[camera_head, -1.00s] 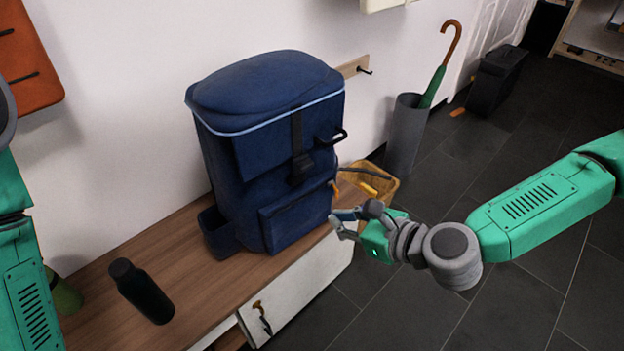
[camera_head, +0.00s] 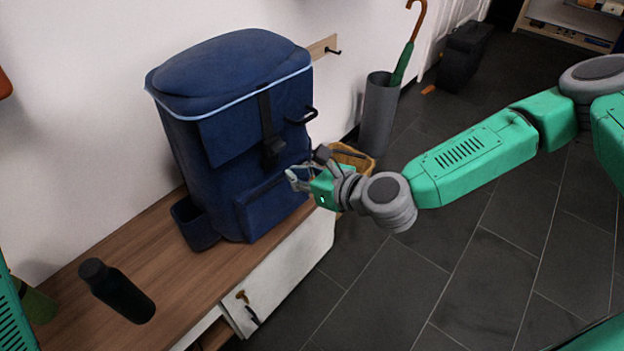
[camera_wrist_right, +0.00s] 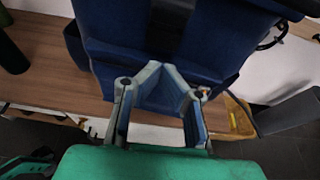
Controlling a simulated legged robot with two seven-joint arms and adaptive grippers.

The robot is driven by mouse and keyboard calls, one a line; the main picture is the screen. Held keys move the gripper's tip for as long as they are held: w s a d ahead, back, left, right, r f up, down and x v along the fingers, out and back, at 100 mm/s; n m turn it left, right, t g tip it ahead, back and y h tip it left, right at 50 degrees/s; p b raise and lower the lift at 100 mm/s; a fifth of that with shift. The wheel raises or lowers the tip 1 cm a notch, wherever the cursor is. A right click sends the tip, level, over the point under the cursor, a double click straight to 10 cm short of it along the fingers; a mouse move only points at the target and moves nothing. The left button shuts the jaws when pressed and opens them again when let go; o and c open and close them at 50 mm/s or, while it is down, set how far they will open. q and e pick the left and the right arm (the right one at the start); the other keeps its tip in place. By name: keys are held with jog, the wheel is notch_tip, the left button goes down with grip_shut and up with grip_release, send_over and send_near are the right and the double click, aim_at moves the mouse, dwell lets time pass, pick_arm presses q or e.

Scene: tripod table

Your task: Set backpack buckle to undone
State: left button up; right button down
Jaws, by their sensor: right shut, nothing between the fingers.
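The blue backpack (camera_head: 240,130) stands upright on the wooden bench top. A black strap (camera_head: 266,115) runs down its front from the lid to a dark buckle (camera_head: 272,150); whether its halves are joined is too small to tell. My right gripper (camera_head: 291,180) is shut and empty, in front of the backpack, low and to the right of the buckle. In the right wrist view the fingertips (camera_wrist_right: 162,68) meet before the backpack's front (camera_wrist_right: 235,40), below the dark strap (camera_wrist_right: 172,28). Contact cannot be told. My left gripper is outside the views.
A wicker basket (camera_head: 352,157) is behind my right gripper. A grey umbrella stand (camera_head: 379,115) stands at the back. The floor (camera_head: 400,270) at the right is clear.

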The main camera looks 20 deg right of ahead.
aim_at(281, 146)
jog(key=x, duration=0.3)
jog(key=shift+w+a+r, duration=0.1)
jog(key=shift+w+r, duration=0.05)
jog(key=shift+r, duration=0.1)
notch_tip(281, 146, up, 3)
jog(key=shift+r, duration=0.25)
jog(key=shift+r+p, duration=0.8)
jog(key=shift+r, duration=0.8)
jog(key=shift+f, duration=0.25)
